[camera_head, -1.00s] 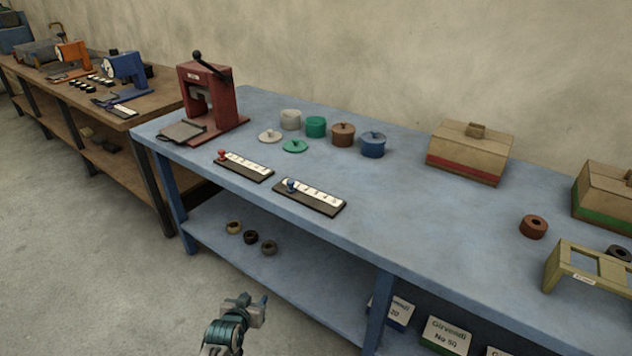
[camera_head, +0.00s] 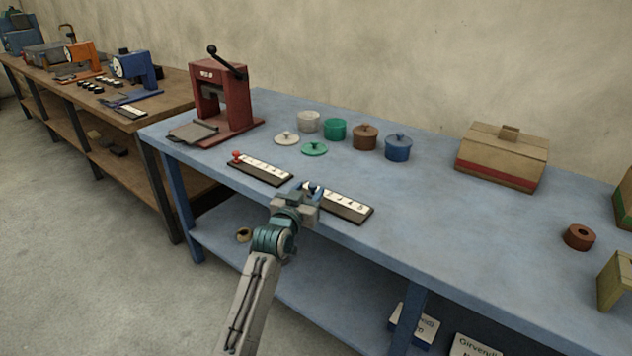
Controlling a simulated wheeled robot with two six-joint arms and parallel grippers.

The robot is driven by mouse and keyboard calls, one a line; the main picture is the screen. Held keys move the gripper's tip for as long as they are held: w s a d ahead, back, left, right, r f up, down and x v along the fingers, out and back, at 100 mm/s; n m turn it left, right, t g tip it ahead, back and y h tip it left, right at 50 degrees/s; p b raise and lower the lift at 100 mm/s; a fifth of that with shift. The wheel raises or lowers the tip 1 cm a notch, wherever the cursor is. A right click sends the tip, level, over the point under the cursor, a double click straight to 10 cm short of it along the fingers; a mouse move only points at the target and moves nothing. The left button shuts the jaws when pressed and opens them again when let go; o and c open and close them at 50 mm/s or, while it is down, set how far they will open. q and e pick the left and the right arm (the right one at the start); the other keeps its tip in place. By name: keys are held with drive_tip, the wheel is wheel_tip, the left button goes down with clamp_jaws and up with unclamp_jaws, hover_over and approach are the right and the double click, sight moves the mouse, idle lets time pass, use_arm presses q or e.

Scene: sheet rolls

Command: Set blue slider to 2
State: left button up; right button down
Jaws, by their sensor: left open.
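The blue slider's scale (camera_head: 345,205) is a white numbered strip on a dark base at the front edge of the blue table. Its blue knob sits near the strip's left end and is largely hidden by my left gripper. My left gripper (camera_head: 311,190) is open at that end, over or around the knob; I cannot tell whether it touches. A similar slider with a red knob (camera_head: 237,157) lies to its left, with the knob at its left end. My right gripper is not in view.
A red lever press (camera_head: 222,98) stands at the table's back left. Several small pots, including a blue one (camera_head: 398,148), and loose lids stand behind the sliders. The table's middle right is clear.

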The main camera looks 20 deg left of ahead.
use_arm(q)
drive_tip(key=shift+w+d, duration=0.2)
drive_tip(key=shift+w, duration=2.45)
clamp_jaws()
